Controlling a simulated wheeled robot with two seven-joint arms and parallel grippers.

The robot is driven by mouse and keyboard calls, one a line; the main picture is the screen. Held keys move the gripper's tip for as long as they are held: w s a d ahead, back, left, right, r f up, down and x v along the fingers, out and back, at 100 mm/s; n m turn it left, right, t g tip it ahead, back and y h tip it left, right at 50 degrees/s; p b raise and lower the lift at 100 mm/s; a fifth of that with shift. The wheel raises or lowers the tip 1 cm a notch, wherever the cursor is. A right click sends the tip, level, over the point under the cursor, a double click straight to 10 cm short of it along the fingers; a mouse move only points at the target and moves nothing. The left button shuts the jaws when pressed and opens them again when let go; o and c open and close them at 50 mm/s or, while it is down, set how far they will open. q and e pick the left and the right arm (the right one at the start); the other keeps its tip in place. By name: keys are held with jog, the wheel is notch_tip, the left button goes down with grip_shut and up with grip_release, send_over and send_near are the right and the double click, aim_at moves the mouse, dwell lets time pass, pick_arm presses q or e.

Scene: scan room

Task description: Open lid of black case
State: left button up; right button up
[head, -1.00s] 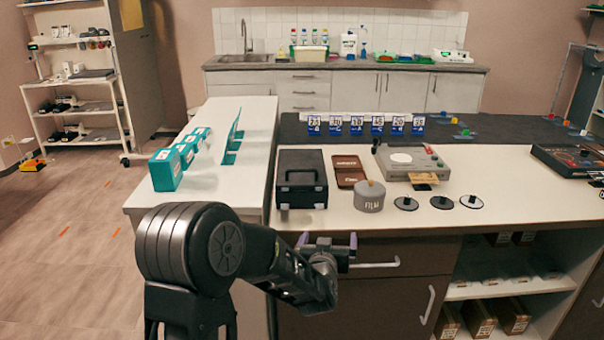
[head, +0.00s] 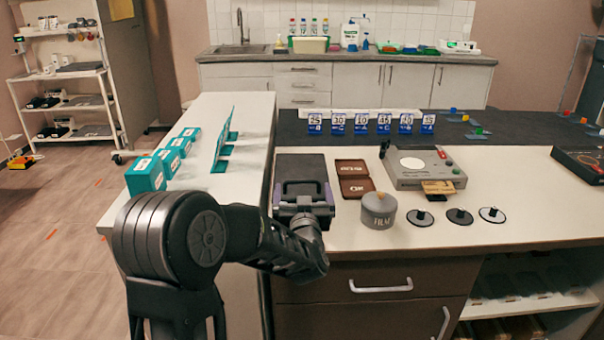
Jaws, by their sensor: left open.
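The black case (head: 300,165) lies on the counter at its left end, and its lid looks shut. My left gripper (head: 303,190) is at the front of the case, over its handle side. Its jaws are open, with one purple-tipped finger to the left and one to the right. The gripper and wrist hide the front of the case and most of its handle. I cannot tell whether the fingers touch it. My right gripper does not show.
A brown case (head: 354,187) and a grey film canister (head: 379,211) stand close to the right. Beyond them are a grey device (head: 424,167) and several black discs (head: 459,216). Teal boxes (head: 147,174) stand on the white side counter (head: 240,140). A drawer handle (head: 380,286) juts out below.

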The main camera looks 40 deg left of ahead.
aim_at(302, 181)
pick_arm(q)
jog(key=shift+p+x, duration=0.35)
jog(key=shift+x, duration=3.6)
jog(key=shift+c, duration=0.3)
